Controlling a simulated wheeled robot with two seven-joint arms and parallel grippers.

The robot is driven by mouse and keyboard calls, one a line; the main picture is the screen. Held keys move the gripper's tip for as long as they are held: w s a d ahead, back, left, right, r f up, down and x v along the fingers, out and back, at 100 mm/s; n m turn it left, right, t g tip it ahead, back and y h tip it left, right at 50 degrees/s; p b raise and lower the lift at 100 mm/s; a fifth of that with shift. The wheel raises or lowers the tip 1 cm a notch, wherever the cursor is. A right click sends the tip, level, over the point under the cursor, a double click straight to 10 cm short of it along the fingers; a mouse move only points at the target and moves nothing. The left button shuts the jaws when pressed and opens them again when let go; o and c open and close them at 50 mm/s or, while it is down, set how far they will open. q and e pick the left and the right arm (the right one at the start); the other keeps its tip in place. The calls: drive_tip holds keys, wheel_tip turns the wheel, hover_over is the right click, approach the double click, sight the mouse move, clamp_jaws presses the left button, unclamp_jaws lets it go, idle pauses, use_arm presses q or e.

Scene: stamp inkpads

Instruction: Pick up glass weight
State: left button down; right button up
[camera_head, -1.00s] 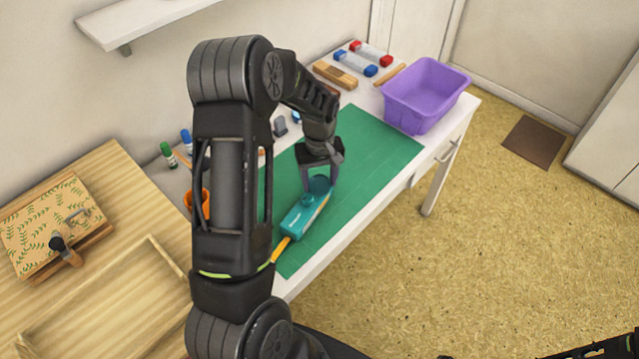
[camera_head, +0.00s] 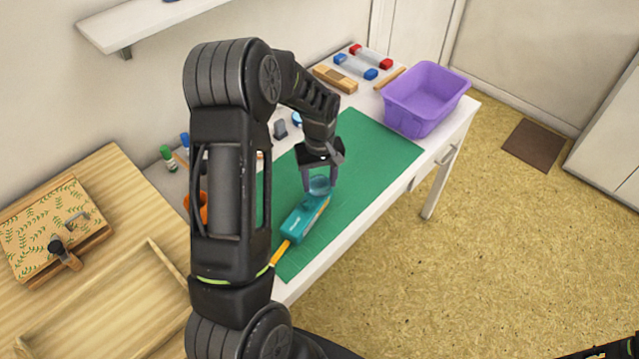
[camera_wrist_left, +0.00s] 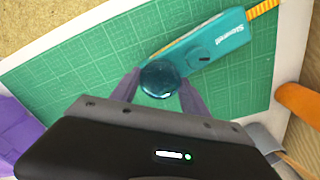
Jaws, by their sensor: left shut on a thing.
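The glass weight (camera_head: 320,185) is a clear, bluish round piece. My left gripper (camera_head: 319,180) is shut on it, with a finger on each side, and holds it over the green mat near the far end of a teal box. In the left wrist view the glass weight (camera_wrist_left: 160,79) sits between the fingertips of my left gripper (camera_wrist_left: 160,84). The teal box (camera_head: 306,218) lies on the green cutting mat (camera_head: 375,143). Only a dark part of my right arm shows at the lower right corner; its gripper is not in view.
A purple bin (camera_head: 425,98) stands at the table's far right. Stampers with blue and red ends (camera_head: 356,66) and a wooden block (camera_head: 335,79) lie at the back. The mat's right part is clear.

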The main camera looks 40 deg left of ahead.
sight(319, 182)
use_arm(q)
wheel_tip(319, 182, up, 9)
drive_tip(key=shift+r+b, duration=0.1)
drive_tip(key=shift+b, duration=0.65)
